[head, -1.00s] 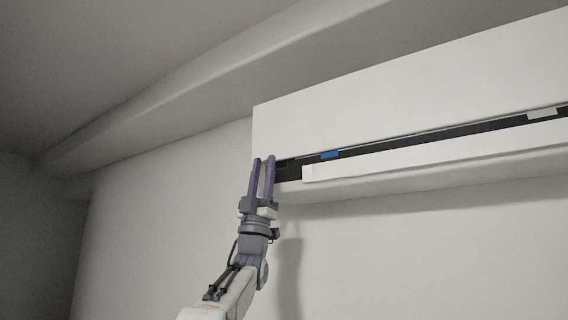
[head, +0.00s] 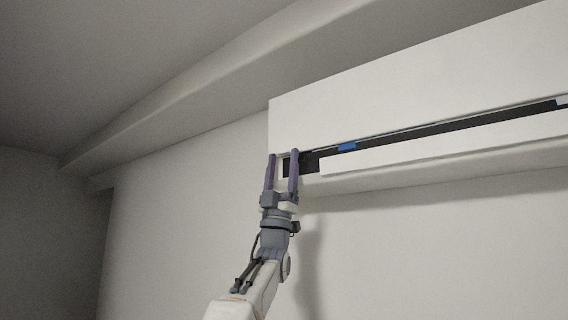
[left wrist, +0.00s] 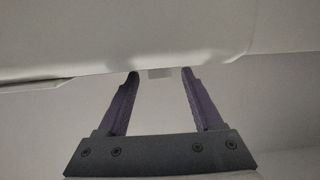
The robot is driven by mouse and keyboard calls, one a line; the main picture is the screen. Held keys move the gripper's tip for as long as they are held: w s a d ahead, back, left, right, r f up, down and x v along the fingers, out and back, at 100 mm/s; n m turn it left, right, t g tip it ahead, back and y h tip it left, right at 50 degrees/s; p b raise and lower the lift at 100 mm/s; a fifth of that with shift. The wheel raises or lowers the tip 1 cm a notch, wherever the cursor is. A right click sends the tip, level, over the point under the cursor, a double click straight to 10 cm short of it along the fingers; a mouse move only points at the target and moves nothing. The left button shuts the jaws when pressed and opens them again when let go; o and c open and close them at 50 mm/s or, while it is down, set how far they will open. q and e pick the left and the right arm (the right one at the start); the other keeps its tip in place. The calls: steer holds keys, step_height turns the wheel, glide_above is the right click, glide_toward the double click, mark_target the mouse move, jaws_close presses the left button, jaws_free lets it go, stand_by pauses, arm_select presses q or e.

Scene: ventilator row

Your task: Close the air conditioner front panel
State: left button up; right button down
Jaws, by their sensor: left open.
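The white air conditioner hangs high on the wall, and its front panel (head: 400,85) stands ajar. A dark gap (head: 430,131) runs between the panel's lower edge and the lower white strip (head: 450,145). My left gripper (head: 282,153) is open and points up at the panel's lower left corner, with its fingers apart and nothing between them. In the left wrist view the gripper's fingertips (left wrist: 160,72) are at the lower edge of a white surface (left wrist: 150,35) of the unit. I cannot tell whether they touch it. My right gripper is not in view.
A small blue piece (head: 347,147) and a pale piece (head: 562,100) show in the dark gap. A ceiling beam (head: 190,110) runs above the unit. The wall (head: 180,220) left of and below the unit is clear.

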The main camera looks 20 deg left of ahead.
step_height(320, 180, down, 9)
steer(key=b, duration=0.9)
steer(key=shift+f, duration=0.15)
